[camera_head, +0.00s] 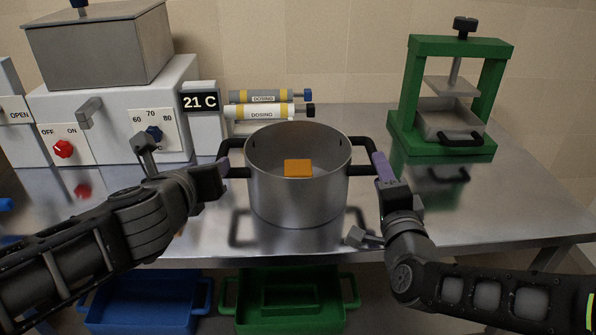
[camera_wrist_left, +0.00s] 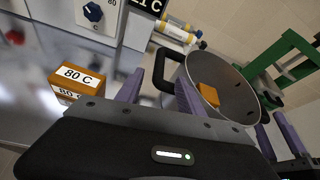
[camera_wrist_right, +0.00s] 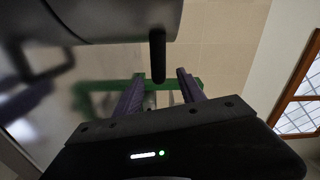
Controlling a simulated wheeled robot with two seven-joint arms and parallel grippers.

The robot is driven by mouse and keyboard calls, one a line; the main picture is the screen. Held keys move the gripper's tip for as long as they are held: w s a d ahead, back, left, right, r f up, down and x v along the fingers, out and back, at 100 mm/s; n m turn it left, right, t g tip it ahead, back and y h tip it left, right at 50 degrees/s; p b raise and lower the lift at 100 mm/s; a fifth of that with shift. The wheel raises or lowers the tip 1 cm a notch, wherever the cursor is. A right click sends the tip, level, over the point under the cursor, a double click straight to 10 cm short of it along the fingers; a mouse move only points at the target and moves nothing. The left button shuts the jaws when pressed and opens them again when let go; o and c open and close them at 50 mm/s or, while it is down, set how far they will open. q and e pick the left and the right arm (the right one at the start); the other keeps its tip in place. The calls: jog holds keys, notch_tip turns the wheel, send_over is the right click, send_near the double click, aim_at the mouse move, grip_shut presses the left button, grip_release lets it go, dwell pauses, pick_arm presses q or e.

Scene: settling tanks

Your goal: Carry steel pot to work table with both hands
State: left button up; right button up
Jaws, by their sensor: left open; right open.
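The steel pot (camera_head: 300,205) stands upright on the steel table (camera_head: 480,220), with an orange block (camera_head: 298,169) inside it. It has a black loop handle on each side. My left gripper (camera_head: 223,168) is open at the left handle; in the left wrist view the fingers reach up to that handle (camera_wrist_left: 172,56). My right gripper (camera_head: 383,167) is open at the right handle; in the right wrist view the handle's end (camera_wrist_right: 157,58) shows between the fingertips. Neither gripper is closed on a handle. I cannot tell which surface is the work table.
A white heater unit (camera_head: 105,110) with a grey tank stands at the left, and a green press (camera_head: 395,130) at the right. Two dosing tubes (camera_head: 262,112) lie behind the pot. An orange "80 C" block (camera_wrist_left: 75,78) is left of my left gripper. Blue and green crates (camera_head: 290,320) sit below the front edge.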

aim_at(374, 151)
pick_arm(q)
jog(key=x, duration=1.1)
jog(key=shift+f, duration=0.1)
pick_arm(e)
jog(key=w, duration=0.7)
jog(key=shift+w+a, duration=0.1)
jog(key=shift+w, duration=0.05)
pick_arm(q)
grip_shut()
pick_arm(e)
jog(key=shift+f, duration=0.1)
grip_shut()
